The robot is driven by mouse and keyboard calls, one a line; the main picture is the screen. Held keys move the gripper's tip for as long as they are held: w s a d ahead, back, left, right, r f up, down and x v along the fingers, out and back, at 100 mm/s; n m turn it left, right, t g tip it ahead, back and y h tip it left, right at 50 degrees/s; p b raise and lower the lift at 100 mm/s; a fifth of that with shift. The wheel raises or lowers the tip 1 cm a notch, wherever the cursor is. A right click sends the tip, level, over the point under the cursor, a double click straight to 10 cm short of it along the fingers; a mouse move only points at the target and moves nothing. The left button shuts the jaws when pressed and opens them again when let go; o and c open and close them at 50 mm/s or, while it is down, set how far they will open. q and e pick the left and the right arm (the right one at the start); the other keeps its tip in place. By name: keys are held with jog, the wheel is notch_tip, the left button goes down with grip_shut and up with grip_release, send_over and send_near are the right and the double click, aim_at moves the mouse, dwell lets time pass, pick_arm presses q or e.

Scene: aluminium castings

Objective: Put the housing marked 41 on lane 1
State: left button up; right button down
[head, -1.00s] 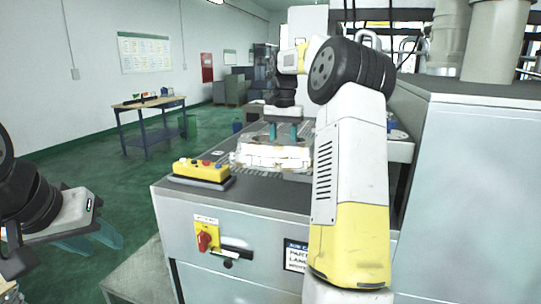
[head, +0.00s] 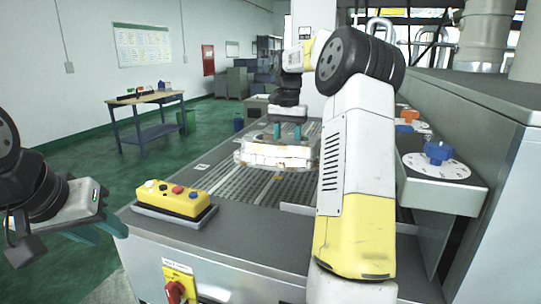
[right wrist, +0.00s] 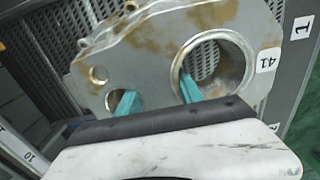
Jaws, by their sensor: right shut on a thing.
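The housing marked 41 (right wrist: 150,52) is a grey metal casting with brown stains, a large round bore and a smaller hole. Its white 41 label (right wrist: 267,60) faces my right wrist camera. My right gripper (right wrist: 158,95) is shut on it, with teal fingers at the two holes. In the head view the housing (head: 262,154) is over the ridged lane bed (head: 250,187), below my right gripper (head: 288,131); I cannot tell whether it touches. A label reading 1 (right wrist: 300,27) is at the right in the wrist view. My left gripper (head: 98,234) appears open and empty, off the bench's left side.
A yellow button box (head: 172,198) stands at the bench's front left. A blue knob (head: 438,152) and an orange knob (head: 408,116) are on the right ledge. A label reading 10 (right wrist: 29,157) is at lower left in the wrist view. A table (head: 150,105) stands far left.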

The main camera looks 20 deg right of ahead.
jog(key=shift+f, duration=3.8)
jog(key=shift+f, duration=0.1)
jog(key=c, duration=0.8)
grip_release()
jog(key=shift+f, duration=0.1)
jog(key=shift+o, duration=0.2)
